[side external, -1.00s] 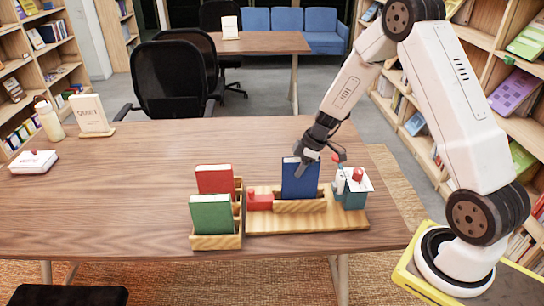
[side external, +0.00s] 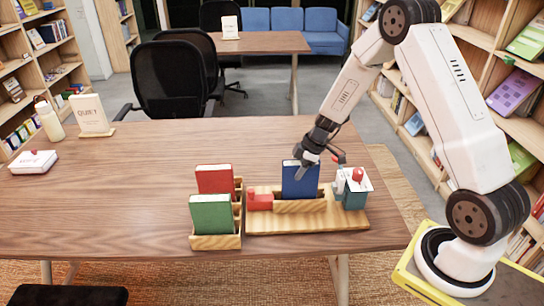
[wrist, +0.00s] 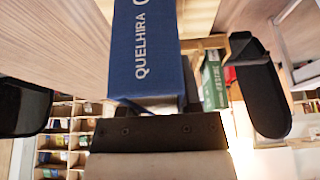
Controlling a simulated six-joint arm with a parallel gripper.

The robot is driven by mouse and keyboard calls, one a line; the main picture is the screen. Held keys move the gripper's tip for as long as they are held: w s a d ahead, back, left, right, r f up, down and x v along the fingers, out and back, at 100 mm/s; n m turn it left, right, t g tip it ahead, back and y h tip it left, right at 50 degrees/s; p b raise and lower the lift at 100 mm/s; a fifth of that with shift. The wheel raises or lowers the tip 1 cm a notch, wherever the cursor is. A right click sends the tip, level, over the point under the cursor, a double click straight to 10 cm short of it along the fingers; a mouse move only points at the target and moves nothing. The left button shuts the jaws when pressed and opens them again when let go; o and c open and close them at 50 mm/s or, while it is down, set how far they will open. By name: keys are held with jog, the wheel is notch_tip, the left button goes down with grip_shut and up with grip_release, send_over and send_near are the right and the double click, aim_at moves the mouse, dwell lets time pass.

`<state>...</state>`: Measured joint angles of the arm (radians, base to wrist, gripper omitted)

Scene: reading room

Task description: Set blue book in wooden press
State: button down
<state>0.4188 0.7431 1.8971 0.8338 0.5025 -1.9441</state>
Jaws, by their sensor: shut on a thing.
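The blue book (side external: 300,180) stands upright at the wooden press (side external: 340,222), behind the press's low front rail (side external: 300,206). Its lower edge is hidden by that rail. My gripper (side external: 303,167) is shut on the book's upper part from above. In the wrist view the blue book (wrist: 150,60) shows its spine lettering, between my dark fingers. A red block (side external: 260,201) sits on the press left of the book. A teal unit (side external: 353,190) with a white top and red knob stands to its right.
A wooden rack (side external: 215,242) left of the press holds a red book (side external: 214,179) and a green book (side external: 211,213). A bottle (side external: 49,121), a sign (side external: 91,114) and a white box (side external: 33,162) are at the far left. The table's middle left is clear.

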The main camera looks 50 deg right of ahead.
jog(key=shift+c, duration=1)
grip_release()
jog(key=shift+r, duration=0.15)
jog(key=shift+v, duration=3.8)
jog(key=shift+s+a+r, duration=0.1)
jog(key=shift+s+a, duration=0.1)
jog(key=shift+a, duration=0.2)
jog(key=s+a+r+m+h, duration=0.3)
jog(key=s+a+m, duration=0.6)
jog(key=s+a, duration=0.4)
jog(key=shift+a+r+g, duration=0.25)
jog(key=shift+a+g, duration=0.05)
jog(key=shift+a, duration=0.1)
